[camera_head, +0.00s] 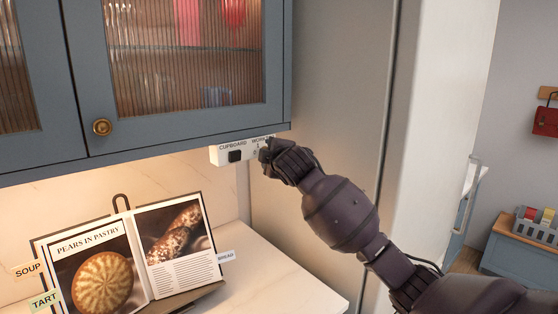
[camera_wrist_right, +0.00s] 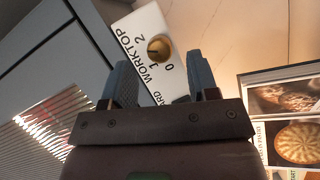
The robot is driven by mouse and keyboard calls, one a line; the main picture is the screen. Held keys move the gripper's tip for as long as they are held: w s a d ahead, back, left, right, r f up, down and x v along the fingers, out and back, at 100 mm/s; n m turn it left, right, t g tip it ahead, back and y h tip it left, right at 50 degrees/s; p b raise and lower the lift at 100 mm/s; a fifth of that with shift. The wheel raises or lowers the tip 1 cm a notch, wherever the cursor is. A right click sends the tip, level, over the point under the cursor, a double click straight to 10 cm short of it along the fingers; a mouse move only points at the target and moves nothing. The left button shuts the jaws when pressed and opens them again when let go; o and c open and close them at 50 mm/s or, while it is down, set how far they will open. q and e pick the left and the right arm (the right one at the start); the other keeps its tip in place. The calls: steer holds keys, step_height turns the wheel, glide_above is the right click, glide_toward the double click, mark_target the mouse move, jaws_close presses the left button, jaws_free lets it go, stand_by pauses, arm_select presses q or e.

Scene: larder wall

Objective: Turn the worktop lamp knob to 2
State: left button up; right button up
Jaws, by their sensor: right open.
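The white control box (camera_head: 222,157) hangs under the wall cupboard and carries the labels CUPBOARD and WORKTOP. The black cupboard switch (camera_head: 235,156) shows on its left part. In the head view my right gripper (camera_head: 268,151) is at the box's right end and hides the worktop knob. I cannot tell which number the knob points to. My left gripper is not in view.
The blue cupboard (camera_head: 185,125) with ribbed glass is directly above the box. A cookbook (camera_head: 130,260) stands open on the pale worktop (camera_head: 275,275) below. A tall grey panel (camera_head: 325,90) is close on the right. The worktop's right part is clear.

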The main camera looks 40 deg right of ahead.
steer(key=b+v, duration=0.1)
steer(key=v, duration=0.7)
steer(key=shift+s, duration=0.2)
steer(key=s+a+f+m+g+y, duration=0.15)
steer(key=s+f, duration=0.25)
steer(key=f, duration=0.4)
steer(key=s+a+f+m+g, duration=0.2)
steer(key=s+f, duration=0.3)
steer(key=f, duration=0.4)
steer(key=s+a+f+m+g, duration=0.15)
steer(key=s+f, duration=0.25)
steer(key=f, duration=0.4)
steer(key=s+a+f+m+g+y, duration=0.1)
steer(key=s+a+f+m+g, duration=0.2)
steer(key=s, duration=0.5)
steer(key=s+a+f+m+g+y, duration=0.1)
steer(key=s+a+f+m+g, duration=0.1)
steer(key=s+f, duration=0.4)
steer(key=s+a+f+m+g, duration=0.2)
steer(key=s+a+f, duration=0.1)
steer(key=s, duration=0.6)
steer(key=w+f+n+t+b, duration=0.1)
steer(key=w+f+t, duration=0.6)
steer(key=f, duration=0.5)
steer(key=shift+d+f+t+y, duration=0.2)
steer(key=shift+t+y, duration=0.2)
steer(key=shift+y, duration=0.05)
